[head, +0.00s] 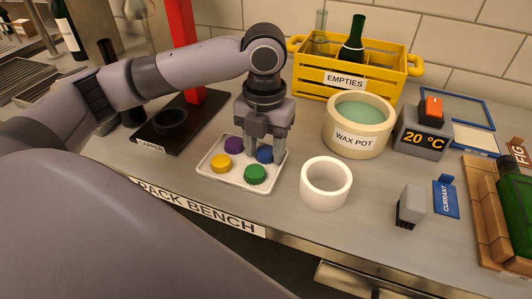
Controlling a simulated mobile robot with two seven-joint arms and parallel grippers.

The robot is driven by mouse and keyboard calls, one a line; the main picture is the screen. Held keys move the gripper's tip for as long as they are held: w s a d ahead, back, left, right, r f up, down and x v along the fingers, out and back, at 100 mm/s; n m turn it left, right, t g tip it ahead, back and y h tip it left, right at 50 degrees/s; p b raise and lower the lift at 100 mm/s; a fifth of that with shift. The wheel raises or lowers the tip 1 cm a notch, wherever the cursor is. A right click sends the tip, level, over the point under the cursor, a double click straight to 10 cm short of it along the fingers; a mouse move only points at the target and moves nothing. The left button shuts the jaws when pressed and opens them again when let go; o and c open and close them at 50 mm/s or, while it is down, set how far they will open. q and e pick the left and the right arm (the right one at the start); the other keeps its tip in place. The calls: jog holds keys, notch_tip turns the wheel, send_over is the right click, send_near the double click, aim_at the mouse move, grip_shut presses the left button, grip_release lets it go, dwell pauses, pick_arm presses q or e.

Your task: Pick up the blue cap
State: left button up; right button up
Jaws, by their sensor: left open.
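The blue cap (264,155) lies at the right side of a white tray (230,186), together with a purple cap (234,145), a yellow cap (220,163) and a green cap (255,174). My left gripper (267,150) points down over the back right of the tray. Its fingers are open around or just above the blue cap and hide part of it. I cannot tell whether they touch it. My right gripper does not show.
A white ring-shaped cup (326,185) and a wax pot (359,130) stand right of the tray. A yellow crate (345,83) stands behind. A capper with a red post (183,50) is at the left. The bench front is clear below the tray.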

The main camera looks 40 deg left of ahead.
pick_arm(q)
jog(key=c, duration=0.7)
jog(key=shift+o, duration=0.2)
jog(key=shift+r, duration=0.15)
